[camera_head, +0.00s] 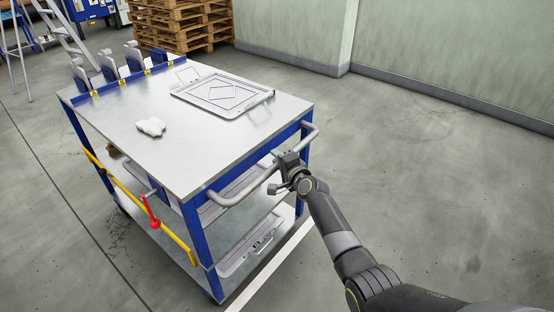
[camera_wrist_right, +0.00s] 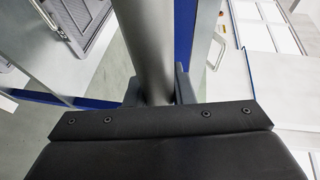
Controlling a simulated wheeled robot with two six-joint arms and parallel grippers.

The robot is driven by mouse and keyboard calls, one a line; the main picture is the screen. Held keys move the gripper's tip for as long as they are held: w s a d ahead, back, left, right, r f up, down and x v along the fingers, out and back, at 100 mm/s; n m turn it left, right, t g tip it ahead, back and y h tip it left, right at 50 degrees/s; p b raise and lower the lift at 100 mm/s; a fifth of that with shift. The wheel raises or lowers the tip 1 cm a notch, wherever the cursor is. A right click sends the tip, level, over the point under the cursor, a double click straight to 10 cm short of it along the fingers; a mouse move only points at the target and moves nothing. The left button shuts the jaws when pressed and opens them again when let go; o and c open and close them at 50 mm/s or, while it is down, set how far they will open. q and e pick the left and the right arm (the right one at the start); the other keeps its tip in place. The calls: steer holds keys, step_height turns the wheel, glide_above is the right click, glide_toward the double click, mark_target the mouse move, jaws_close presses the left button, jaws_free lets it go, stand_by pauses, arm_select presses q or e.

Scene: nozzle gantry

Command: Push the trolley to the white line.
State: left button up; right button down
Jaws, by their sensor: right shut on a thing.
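The trolley (camera_head: 200,128) has a blue frame, a bare metal top and lower shelves, and stands left of centre in the head view. Its grey tubular handle (camera_head: 240,190) sticks out from the side nearest my right arm. My right gripper (camera_head: 284,164) is shut on this handle, about midway along it. In the right wrist view the handle tube (camera_wrist_right: 148,45) runs between the fingers of my right gripper (camera_wrist_right: 158,88). A white line (camera_head: 276,266) lies on the floor beside the trolley's near right side, partly hidden by it. My left gripper is out of view.
Wooden pallets (camera_head: 182,22) and a ladder (camera_head: 62,28) stand behind. The floor at right is clear up to the wall.

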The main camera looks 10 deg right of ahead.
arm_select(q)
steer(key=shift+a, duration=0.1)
arm_select(e)
steer(key=shift+r, duration=0.1)
steer(key=shift+r, duration=0.1)
steer(key=c, duration=1.5)
jaws_free()
steer(key=shift+w+a, duration=0.1)
steer(key=shift+o, duration=1.2)
steer(key=shift+w+a+f, duration=0.1)
steer(key=shift+f, duration=0.1)
arm_select(q)
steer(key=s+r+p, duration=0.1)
steer(key=p, duration=0.1)
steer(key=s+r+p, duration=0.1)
steer(key=p, duration=0.1)
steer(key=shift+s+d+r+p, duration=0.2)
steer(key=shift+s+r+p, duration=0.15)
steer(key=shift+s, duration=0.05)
arm_select(e)
steer(key=v, duration=1.7)
steer(key=shift+s, duration=0.25)
steer(key=shift+r, duration=0.1)
